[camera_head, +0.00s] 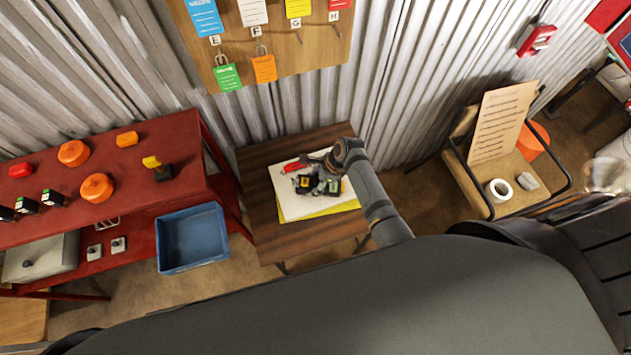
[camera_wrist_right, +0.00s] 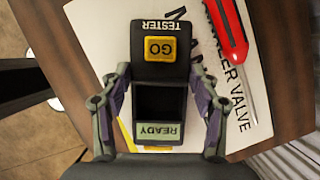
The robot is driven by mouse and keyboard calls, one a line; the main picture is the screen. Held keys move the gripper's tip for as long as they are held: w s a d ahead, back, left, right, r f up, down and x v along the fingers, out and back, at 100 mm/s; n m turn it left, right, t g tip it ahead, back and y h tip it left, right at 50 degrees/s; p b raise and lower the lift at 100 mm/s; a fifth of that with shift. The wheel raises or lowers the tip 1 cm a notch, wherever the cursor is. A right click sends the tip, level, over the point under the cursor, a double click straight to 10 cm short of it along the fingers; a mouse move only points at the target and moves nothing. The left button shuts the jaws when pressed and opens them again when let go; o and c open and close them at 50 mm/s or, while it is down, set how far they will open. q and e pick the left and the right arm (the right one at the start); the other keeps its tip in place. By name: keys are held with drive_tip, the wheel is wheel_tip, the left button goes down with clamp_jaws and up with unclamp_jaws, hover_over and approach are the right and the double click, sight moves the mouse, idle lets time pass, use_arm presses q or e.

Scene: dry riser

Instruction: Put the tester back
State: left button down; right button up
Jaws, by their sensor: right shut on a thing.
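In the head view the tester (camera_head: 306,184) is over the white sheet on the small wooden table, partly hidden by my right gripper (camera_head: 322,182). I cannot tell whether it touches the sheet. My left gripper is not in view.
A red-handled screwdriver (camera_wrist_right: 232,35) lies on the white sheet (camera_head: 289,207). The wooden table (camera_head: 262,232) has bare wood around the sheet. Left are a red bench (camera_head: 130,178) with several orange and black items and a blue crate (camera_head: 191,238). A tag board (camera_head: 290,55) hangs behind.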

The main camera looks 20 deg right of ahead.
drive_tip(key=o, duration=1.4)
drive_tip(key=shift+f, duration=0.1)
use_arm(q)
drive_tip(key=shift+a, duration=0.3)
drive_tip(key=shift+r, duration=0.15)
use_arm(e)
drive_tip(key=v, duration=1.2)
